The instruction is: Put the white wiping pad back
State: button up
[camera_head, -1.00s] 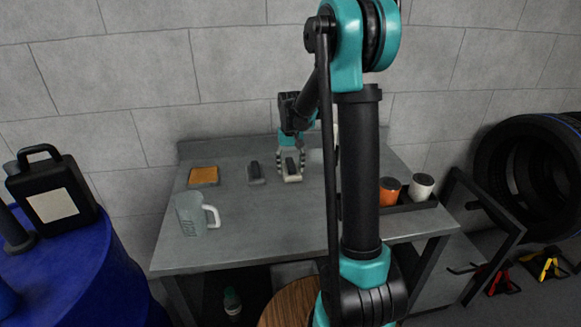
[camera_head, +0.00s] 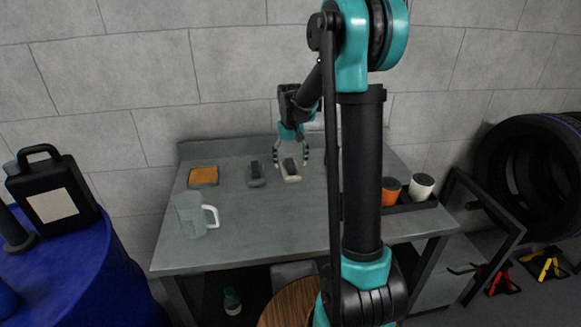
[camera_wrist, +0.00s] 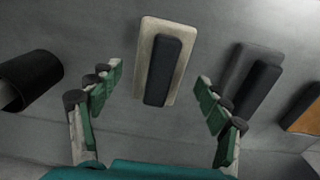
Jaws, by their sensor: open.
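The white wiping pad (camera_head: 291,177) lies flat on the grey bench, a pale base with a dark grip block on top. It also shows in the wrist view (camera_wrist: 177,95), upper middle, with its dark grip facing me. My gripper (camera_head: 291,160) is open over the bench at the pad. In the wrist view my gripper's green-padded fingers (camera_wrist: 158,95) stand wide apart, one on each side of the pad's lower end, with clear gaps and no contact seen. Nothing is held.
A grey pad (camera_head: 255,174) with a dark grip lies left of the white one. Beyond it are an orange pad (camera_head: 203,176) and a glass mug (camera_head: 193,214). An orange cup (camera_head: 390,191) and a white cup (camera_head: 422,187) stand in a dark rack at right. The front bench is clear.

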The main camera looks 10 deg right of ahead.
aim_at(291, 164)
notch_tip(291, 164, up, 10)
jog(key=shift+f, duration=0.2)
jog(key=shift+s, duration=0.1)
